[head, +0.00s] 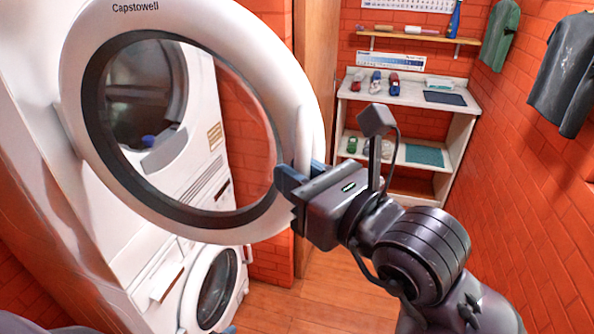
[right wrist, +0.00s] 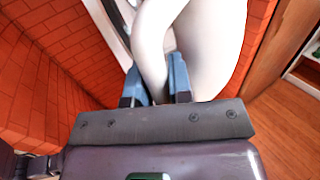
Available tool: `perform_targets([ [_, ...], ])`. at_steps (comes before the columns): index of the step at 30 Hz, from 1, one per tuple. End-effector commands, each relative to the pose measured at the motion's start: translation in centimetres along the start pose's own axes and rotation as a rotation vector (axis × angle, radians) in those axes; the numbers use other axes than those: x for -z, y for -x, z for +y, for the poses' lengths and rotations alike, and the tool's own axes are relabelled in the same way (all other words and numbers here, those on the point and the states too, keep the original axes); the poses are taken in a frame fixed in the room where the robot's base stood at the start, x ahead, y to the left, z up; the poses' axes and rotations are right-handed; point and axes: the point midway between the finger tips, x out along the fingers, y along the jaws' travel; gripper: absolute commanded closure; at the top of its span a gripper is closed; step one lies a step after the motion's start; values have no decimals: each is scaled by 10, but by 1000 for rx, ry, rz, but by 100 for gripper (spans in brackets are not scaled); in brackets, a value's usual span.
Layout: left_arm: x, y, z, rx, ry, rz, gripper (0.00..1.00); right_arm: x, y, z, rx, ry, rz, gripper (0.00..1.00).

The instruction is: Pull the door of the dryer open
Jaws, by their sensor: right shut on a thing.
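The dryer door (head: 290,75) is a large white ring with a dark inner rim and clear glass. It stands swung out from the dryer (head: 190,190), and the drum opening (head: 145,95) shows through the glass. My right gripper (head: 300,172) is shut on the door's handle (head: 303,135) at the right side of the ring. In the right wrist view, the blue fingers (right wrist: 157,85) close around the white handle (right wrist: 152,50), beside the door's edge (right wrist: 215,50).
A white front-loading washer (head: 212,285) stands below the dryer. Shirts (head: 565,75) hang on the right brick wall. The wooden floor (head: 320,300) between is clear.

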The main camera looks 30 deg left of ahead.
Motion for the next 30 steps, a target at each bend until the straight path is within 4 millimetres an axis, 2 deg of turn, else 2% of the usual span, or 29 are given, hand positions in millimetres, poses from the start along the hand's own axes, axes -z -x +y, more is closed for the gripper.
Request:
perform_targets([
  [5, 0, 0, 0, 0, 0, 1, 57, -1, 0, -1, 1, -4, -2, 100],
  [6, 0, 0, 0, 0, 0, 1, 57, 0, 0, -1, 1, -4, -2, 77],
  [11, 0, 0, 0, 0, 1, 1, 57, 0, 0, -1, 0, -2, -1, 55],
  [22, -1, -1, 0, 0, 1, 1, 57, 0, -1, -3, -8, 1, 0, 55],
  [30, -8, -6, 1, 0, 1, 1, 57, 1, -12, -21, -74, 5, 5, 55],
])
